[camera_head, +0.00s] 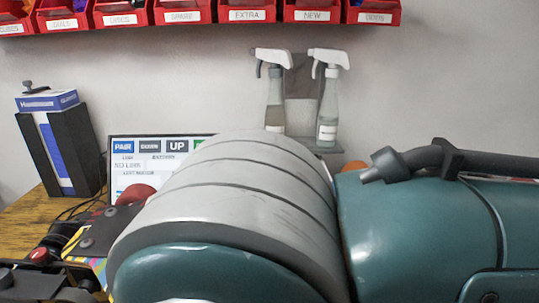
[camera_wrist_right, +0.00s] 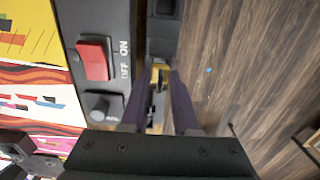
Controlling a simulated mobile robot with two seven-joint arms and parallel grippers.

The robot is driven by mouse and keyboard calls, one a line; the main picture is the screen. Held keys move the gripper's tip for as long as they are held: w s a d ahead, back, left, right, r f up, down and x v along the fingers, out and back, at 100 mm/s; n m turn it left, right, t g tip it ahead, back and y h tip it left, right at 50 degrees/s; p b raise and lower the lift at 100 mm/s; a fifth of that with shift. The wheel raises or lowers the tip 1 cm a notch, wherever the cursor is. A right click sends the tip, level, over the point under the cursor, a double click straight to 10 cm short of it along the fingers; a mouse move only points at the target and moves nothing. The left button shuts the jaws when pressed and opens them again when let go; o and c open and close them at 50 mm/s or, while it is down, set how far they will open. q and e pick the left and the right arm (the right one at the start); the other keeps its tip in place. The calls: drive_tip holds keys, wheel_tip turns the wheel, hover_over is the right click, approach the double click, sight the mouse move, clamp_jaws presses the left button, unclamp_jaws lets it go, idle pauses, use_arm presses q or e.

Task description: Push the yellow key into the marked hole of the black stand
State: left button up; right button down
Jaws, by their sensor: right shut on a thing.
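The yellow key (camera_wrist_right: 160,71) shows between the fingertips of my right gripper (camera_wrist_right: 158,80) in the right wrist view. The gripper is shut on it, and its two dark fingers run up from the black gripper body. A dark block (camera_wrist_right: 163,30) lies just beyond the key and may be the black stand; I cannot make out the marked hole. In the head view my right arm hides the key and its surroundings. Dark bolted parts (camera_wrist_right: 22,152) at the wrist view's lower left may belong to my left gripper; its fingers are not clear.
A dark panel with a red ON/OFF switch (camera_wrist_right: 93,61) and a knob (camera_wrist_right: 102,106) stands close left of my right gripper. A screen (camera_head: 128,174), spray bottles (camera_head: 328,105) and red bins (camera_head: 247,15) are at the back.

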drive_tip(key=shift+f, duration=0.4)
idle(0.8)
drive_tip(key=shift+f+p, duration=0.15)
drive_tip(key=shift+p, duration=0.2)
drive_tip(key=shift+f, duration=0.45)
idle(1.1)
drive_tip(key=c, duration=0.8)
unclamp_jaws()
drive_tip(key=shift+c, duration=0.2)
drive_tip(key=shift+o, duration=1.3)
drive_tip(key=shift+s, duration=0.1)
